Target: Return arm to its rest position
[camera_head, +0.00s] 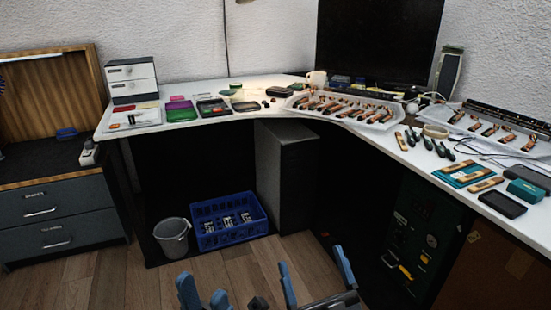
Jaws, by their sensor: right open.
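My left gripper (204,293) shows at the bottom edge, with two blue fingertips apart and nothing seen between them. The rest of it is cut off by the frame. My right gripper (315,275) is at the bottom, right of the left one. Its blue fingers are spread wide and empty. Both grippers are low in the picture, over the wooden floor and clear of the desk. Most of both arms is out of view.
A curved white desk (345,117) holds a tray (385,122) of piano action parts, tools and small boxes. A blue crate (232,243) and a grey bucket (172,245) stand below. A dark drawer cabinet (60,218) is at left. Floor (120,283) is clear in front.

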